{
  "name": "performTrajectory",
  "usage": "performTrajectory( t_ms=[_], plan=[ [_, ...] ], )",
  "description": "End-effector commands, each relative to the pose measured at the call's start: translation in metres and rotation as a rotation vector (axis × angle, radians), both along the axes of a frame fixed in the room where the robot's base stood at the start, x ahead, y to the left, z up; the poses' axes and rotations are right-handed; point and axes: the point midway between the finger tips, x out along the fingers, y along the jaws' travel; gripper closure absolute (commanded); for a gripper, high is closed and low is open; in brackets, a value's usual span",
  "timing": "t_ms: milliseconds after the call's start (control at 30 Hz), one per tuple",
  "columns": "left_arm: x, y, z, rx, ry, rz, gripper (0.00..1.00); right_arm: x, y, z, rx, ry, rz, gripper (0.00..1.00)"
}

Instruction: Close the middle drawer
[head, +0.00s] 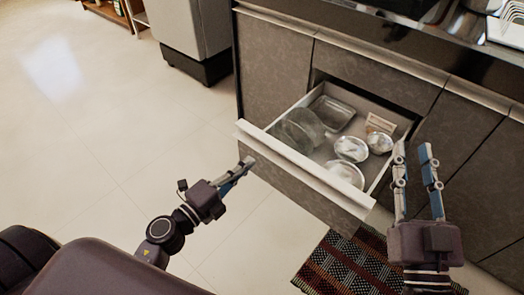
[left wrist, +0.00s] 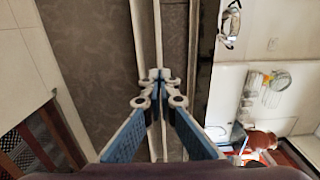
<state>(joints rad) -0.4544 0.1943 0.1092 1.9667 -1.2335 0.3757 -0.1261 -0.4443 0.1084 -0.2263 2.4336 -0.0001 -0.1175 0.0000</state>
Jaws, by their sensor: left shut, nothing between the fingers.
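The open drawer (head: 306,164) has a dark patterned front and a white top edge, and it sticks out of the grey-brown cabinet. Metal bowls, glass dishes and a tray lie in it. My left gripper (head: 246,163) is shut and empty at the left end of the drawer front; I cannot tell whether it touches. In the left wrist view its fingertips (left wrist: 158,75) meet in front of the drawer's pale edge (left wrist: 145,35). My right gripper (head: 414,147) is open and empty, upright at the drawer's right side.
Closed cabinet panels (head: 274,68) flank the drawer. A dark countertop (head: 390,55) lies above. A striped rug (head: 350,268) lies on the floor below. A grey appliance (head: 195,30) stands at the back left. The pale tiled floor (head: 110,130) to the left is clear.

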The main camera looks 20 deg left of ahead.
Motion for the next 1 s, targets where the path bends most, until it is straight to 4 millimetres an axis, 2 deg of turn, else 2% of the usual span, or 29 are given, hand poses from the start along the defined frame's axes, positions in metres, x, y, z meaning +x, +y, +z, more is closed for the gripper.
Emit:
performTrajectory(
  t_ms=[33,200,400,1000],
  plan=[
    [0.011,-0.004,0.001,0.000,-0.003,-0.001,1.00,0.000,0.000,-0.001,-0.001,0.005,0.000,0.74],
    [0.039,-0.014,0.001,-0.001,-0.003,-0.001,1.00,0.001,0.000,-0.004,-0.004,0.018,-0.001,0.74],
    [0.057,-0.021,0.000,-0.002,0.000,0.000,1.00,0.001,0.000,-0.004,-0.004,0.014,-0.002,0.74],
    [0.065,-0.023,0.000,-0.002,0.001,0.001,1.00,0.001,0.000,-0.003,-0.004,0.018,-0.002,0.74]
  ],
)
